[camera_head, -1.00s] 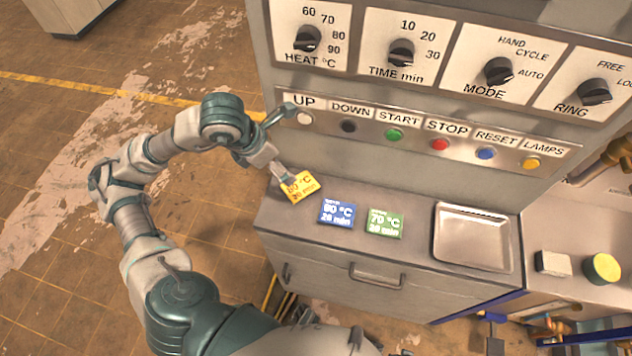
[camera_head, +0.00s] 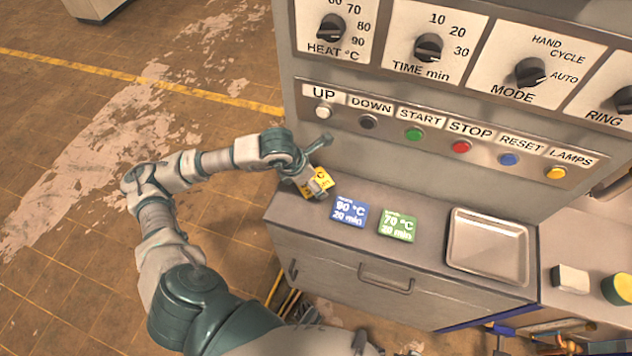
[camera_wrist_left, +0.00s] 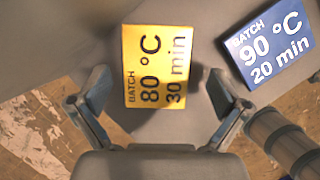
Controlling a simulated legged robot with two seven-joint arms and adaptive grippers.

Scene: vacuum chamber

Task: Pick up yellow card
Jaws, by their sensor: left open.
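The yellow card (camera_head: 318,177) lies on the grey counter's left end, partly covered by my left gripper in the head view. In the left wrist view the yellow card (camera_wrist_left: 157,67) reads "BATCH 80 °C 30 min". My left gripper (camera_head: 316,186) is over the card. In the left wrist view the fingers of my left gripper (camera_wrist_left: 155,108) are spread apart, one to each side of the card's lower end, with nothing between them gripped. The card looks flat on the counter. My right gripper is not in view.
A blue card (camera_head: 349,211) and a green card (camera_head: 397,226) lie to the right of the yellow card. A metal tray (camera_head: 487,243) sits further right. The control panel (camera_head: 440,137) with buttons rises behind the counter (camera_head: 420,262).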

